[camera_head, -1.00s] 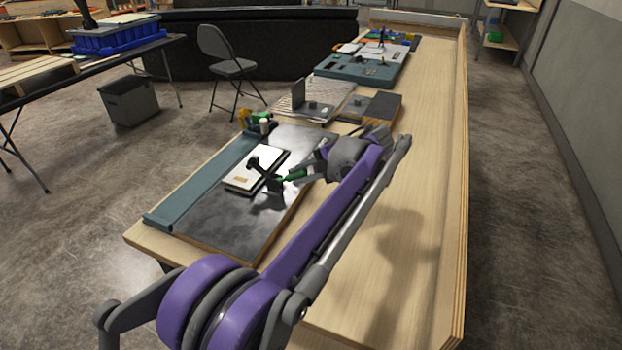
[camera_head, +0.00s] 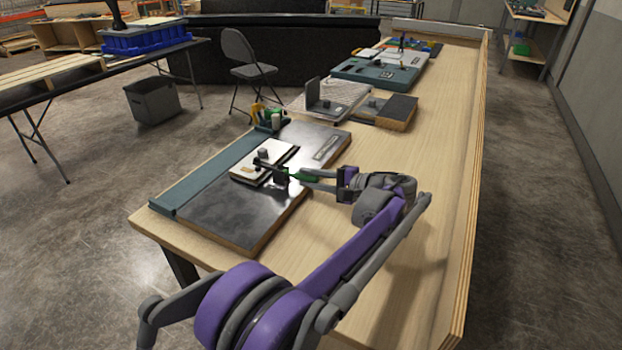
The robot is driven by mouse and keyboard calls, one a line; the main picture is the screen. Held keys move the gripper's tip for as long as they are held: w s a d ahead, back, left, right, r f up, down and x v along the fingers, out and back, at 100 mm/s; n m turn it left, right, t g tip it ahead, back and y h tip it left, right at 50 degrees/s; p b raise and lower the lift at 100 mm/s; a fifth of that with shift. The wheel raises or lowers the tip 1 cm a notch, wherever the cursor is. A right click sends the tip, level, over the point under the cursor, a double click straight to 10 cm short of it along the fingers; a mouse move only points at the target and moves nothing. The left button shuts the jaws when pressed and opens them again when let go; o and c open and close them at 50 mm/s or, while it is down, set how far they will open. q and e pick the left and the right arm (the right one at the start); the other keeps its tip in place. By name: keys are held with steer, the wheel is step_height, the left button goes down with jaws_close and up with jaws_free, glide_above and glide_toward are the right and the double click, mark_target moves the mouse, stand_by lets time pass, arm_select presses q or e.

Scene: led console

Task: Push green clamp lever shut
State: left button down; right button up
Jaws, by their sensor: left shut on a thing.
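The green clamp lever (camera_head: 301,177) sticks out to the right from a dark toggle clamp (camera_head: 280,174) at the near part of a dark plate. The clamp's black arm reaches left over a white block (camera_head: 250,171), with its dark tip above the block. My left gripper (camera_head: 314,180) comes from the right and its fingers are shut on the green lever. The fingers partly hide the lever's outer end. My right gripper is not in view.
The dark plate (camera_head: 225,215) lies on a long wooden bench (camera_head: 440,150), with a teal strip (camera_head: 205,178) on its left edge. Behind it stand a grey bracket (camera_head: 325,105) and a teal case (camera_head: 375,72). The bench's right side is mostly clear.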

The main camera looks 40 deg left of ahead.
arm_select(q)
steer(key=shift+f, duration=0.1)
stand_by(0.3)
steer(key=c, duration=1)
jaws_free()
steer(key=shift+d, duration=0.1)
steer(key=v, duration=0.7)
steer(key=shift+d+p, duration=0.2)
steer(key=shift+p, duration=0.15)
